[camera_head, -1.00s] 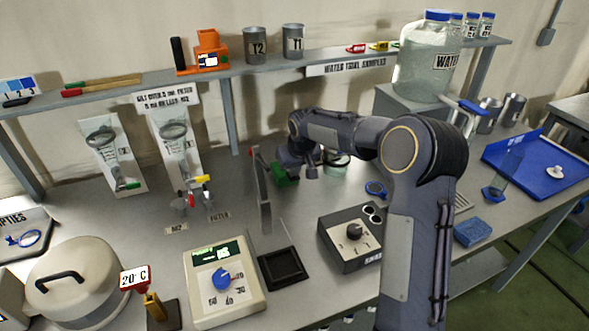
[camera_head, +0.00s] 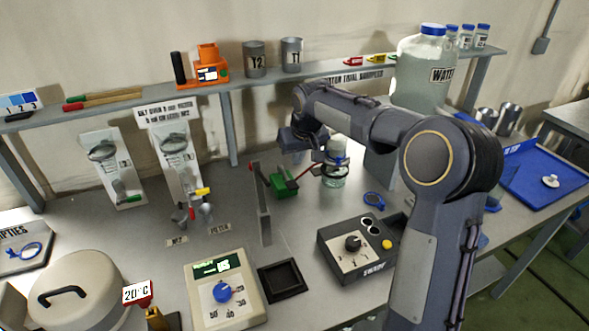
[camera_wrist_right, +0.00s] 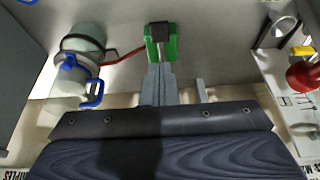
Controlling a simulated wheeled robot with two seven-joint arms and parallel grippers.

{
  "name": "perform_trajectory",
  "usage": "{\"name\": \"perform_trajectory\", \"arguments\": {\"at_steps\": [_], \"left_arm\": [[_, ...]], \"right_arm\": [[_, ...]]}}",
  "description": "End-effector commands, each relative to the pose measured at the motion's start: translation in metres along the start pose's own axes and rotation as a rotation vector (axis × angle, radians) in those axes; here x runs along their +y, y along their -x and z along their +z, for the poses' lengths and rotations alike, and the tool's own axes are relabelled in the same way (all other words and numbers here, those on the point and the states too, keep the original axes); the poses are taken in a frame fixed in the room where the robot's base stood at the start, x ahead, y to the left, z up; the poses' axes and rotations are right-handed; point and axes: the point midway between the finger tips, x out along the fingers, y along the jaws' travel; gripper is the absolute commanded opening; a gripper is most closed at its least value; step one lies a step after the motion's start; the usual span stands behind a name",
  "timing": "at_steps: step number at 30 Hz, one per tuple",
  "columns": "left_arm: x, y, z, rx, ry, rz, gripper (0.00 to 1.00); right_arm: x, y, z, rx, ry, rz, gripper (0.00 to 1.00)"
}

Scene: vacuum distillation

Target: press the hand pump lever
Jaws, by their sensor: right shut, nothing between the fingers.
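The hand pump is a small green body (camera_head: 284,185) on the bench, with a dark lever (camera_head: 262,178) that has a red end beside the grey post. In the right wrist view the green body (camera_wrist_right: 171,48) carries a black part (camera_wrist_right: 160,36). A red hose (camera_head: 303,175) runs from it to a glass vessel (camera_head: 335,170) with blue clips. My right gripper (camera_wrist_right: 157,72) is shut and empty, its fingers pointing at the pump; contact cannot be told. In the head view its dark body shows above and behind the pump, the fingertips hidden. My left gripper is out of view.
A grey upright post (camera_head: 263,212) stands left of the pump. A large water jar (camera_head: 425,75) stands at the back right. Two dispensers (camera_head: 178,165) are on the left.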

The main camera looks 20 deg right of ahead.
Motion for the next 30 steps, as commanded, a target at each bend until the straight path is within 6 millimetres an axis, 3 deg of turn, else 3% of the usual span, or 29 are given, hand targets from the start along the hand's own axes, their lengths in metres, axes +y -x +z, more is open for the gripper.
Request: {"name": "perform_trajectory", "arguments": {"at_steps": [3, 9, 30], "left_arm": [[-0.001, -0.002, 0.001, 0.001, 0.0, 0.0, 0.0], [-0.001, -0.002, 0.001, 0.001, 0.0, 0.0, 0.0], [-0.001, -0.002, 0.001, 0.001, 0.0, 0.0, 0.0]], "right_arm": [[-0.001, 0.019, -0.001, 0.003, 0.0, -0.001, 0.0], [0.0, 0.033, -0.001, -0.001, 0.0, -0.001, 0.0], [0.0, 0.033, -0.001, -0.001, 0.0, -0.001, 0.0]]}}
